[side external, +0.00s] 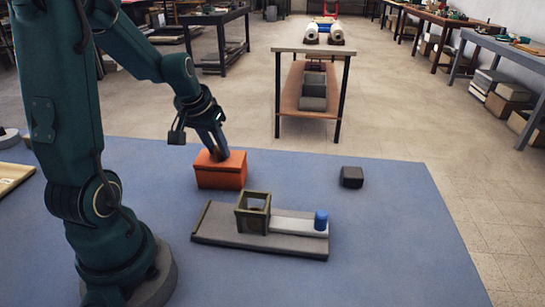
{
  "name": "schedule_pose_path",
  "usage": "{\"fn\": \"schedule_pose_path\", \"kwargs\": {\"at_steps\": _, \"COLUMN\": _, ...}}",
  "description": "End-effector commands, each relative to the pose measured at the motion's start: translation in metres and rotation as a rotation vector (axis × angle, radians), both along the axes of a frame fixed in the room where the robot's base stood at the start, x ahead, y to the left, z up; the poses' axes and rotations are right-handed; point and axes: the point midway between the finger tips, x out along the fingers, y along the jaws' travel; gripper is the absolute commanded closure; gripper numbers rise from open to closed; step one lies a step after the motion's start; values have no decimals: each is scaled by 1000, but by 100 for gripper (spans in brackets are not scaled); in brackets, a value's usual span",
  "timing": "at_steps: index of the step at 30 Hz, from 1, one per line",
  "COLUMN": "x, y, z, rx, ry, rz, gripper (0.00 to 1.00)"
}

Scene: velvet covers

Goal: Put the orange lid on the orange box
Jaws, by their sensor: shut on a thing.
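The orange box (221,180) stands on the blue table surface in the middle of the side external view. The orange lid (236,158) is at the top of the box and looks level with its rim. From this angle I cannot tell whether it is fully seated. My gripper (219,155) points down from above, shut on the lid near its middle. The fingertips and the part of the lid between them are mostly hidden.
In front of the box lies a grey board (225,234) with an olive square frame (254,228) and a blue cylinder (321,220). A dark block (352,177) sits to the right. A tray (12,177) is at the left edge. The table's right side is clear.

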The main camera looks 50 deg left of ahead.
Motion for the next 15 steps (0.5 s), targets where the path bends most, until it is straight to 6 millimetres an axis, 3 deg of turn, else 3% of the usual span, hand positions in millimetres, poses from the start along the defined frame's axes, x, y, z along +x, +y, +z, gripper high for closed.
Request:
{"fn": "schedule_pose_path", "kwargs": {"at_steps": 14, "x": 0, "y": 0, "z": -2, "rx": 0, "ry": 0, "rz": 0, "gripper": 100}}
{"fn": "schedule_pose_path", "kwargs": {"at_steps": 15, "x": 0, "y": 0, "z": -2, "rx": 0, "ry": 0, "rz": 0, "gripper": 58}}
